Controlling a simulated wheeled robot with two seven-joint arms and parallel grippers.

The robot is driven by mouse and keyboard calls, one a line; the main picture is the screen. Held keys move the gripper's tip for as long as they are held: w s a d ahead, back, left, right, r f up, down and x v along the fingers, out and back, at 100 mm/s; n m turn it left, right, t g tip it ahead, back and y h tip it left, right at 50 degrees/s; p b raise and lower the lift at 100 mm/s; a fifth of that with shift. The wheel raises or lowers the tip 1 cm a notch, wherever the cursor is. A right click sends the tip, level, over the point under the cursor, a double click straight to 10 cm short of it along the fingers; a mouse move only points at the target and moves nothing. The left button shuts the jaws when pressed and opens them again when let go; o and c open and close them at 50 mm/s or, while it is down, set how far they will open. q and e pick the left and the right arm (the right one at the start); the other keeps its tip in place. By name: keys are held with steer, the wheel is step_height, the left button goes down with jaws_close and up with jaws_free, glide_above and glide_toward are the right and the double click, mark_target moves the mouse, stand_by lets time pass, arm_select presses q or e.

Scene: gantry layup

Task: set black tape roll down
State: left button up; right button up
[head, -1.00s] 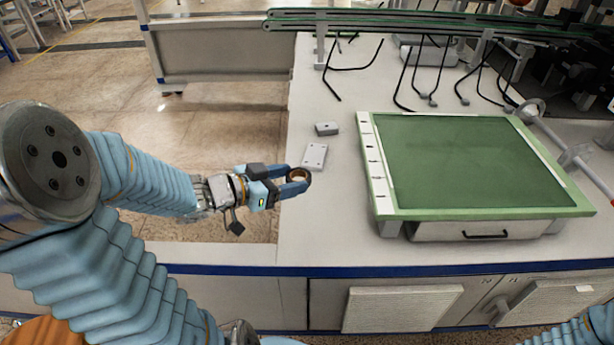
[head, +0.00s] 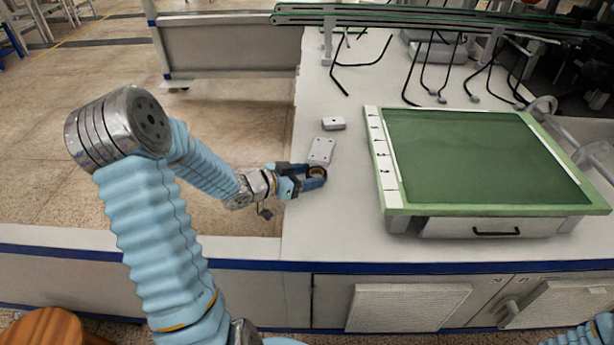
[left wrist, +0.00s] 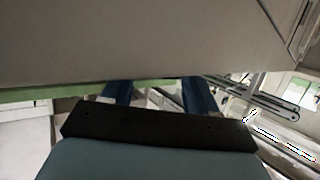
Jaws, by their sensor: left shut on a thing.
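My left gripper (head: 318,175) is shut on the black tape roll (head: 317,171), a small dark ring with a tan inner core. The roll sits between the fingertips, at or just above the left part of the white bench top (head: 335,225). I cannot tell whether it touches the surface. In the left wrist view the blue fingers (left wrist: 160,95) show at the middle, but the roll is hidden there. My right gripper is not in view; only a bit of blue arm shows at the bottom right of the head view.
A light grey plate (head: 321,151) and a small grey box (head: 333,123) lie just behind the gripper. A green mat board (head: 485,155) with a drawer stands to the right. Bent black rods and a conveyor (head: 420,22) are at the back. Bare bench lies in front.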

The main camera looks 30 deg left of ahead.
arm_select(q)
steer(key=shift+f, duration=0.2)
steer(key=o, duration=1.1)
steer(key=shift+c, duration=0.2)
steer(key=shift+r, duration=0.1)
